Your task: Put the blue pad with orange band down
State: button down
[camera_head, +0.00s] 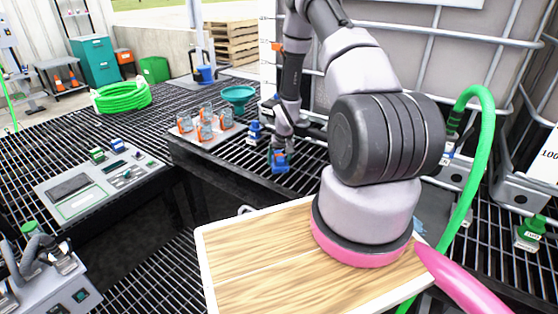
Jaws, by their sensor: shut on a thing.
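My gripper (279,152) points down in the middle of the view, above the dark grated deck (235,172). It is shut on a small blue thing (280,163), which I take for the blue pad. The orange band cannot be made out. The fingers and arm hide part of the pad. It is near the deck's front edge, but I cannot tell whether it touches the deck.
A tray (184,128) with several clear, orange-marked containers stands left of my gripper, with a green funnel (238,94) behind. A small blue-and-white item (254,131) is close by. A caged tank (460,55) and green hose (487,130) stand right. A panel (75,204) lies left.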

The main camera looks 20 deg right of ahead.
grip_release()
